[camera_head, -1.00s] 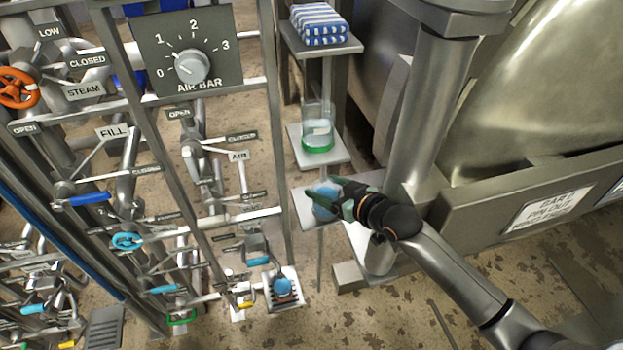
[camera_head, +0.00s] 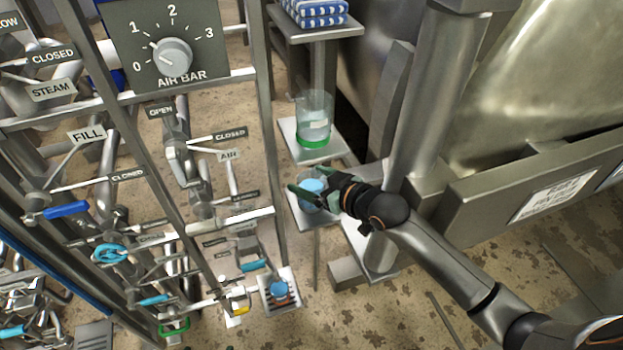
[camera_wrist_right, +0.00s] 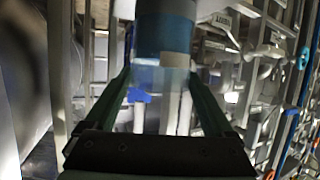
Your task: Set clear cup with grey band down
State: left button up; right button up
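My right gripper (camera_head: 313,191) is at the lower small shelf plate (camera_head: 303,219) on the post in the head view. Its fingers are around a clear cup with bluish contents (camera_head: 312,187). In the right wrist view the cup (camera_wrist_right: 165,40) stands between the two fingers (camera_wrist_right: 160,85), which appear to touch its sides. It shows a blue part, a pale label patch and a clear part; I cannot make out a grey band. I cannot tell whether the cup touches the plate. My left gripper is not in view.
A clear cup with a green band (camera_head: 314,120) stands on the middle plate (camera_head: 291,128), just above and behind. Folded striped cloth (camera_head: 316,12) lies on the top plate. The valve rack (camera_head: 262,140) is close on the left; a large metal vessel (camera_head: 545,90) is right.

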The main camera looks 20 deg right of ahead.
jog(key=shift+s+r, duration=0.1)
jog(key=p+v, duration=0.2)
jog(key=v, duration=1)
jog(key=s+a+f+m+g+h, duration=0.1)
jog(key=s+a+f, duration=0.1)
jog(key=s+f, duration=0.5)
jog(key=s+a+f+m+g+h, duration=0.1)
jog(key=s+f, duration=0.6)
jog(key=f, duration=0.7)
jog(key=shift+s+a+g+h, duration=0.4)
jog(key=shift+a+g, duration=0.1)
jog(key=shift+a, duration=0.6)
jog(key=shift+f, duration=0.1)
jog(key=shift+c, duration=0.4)
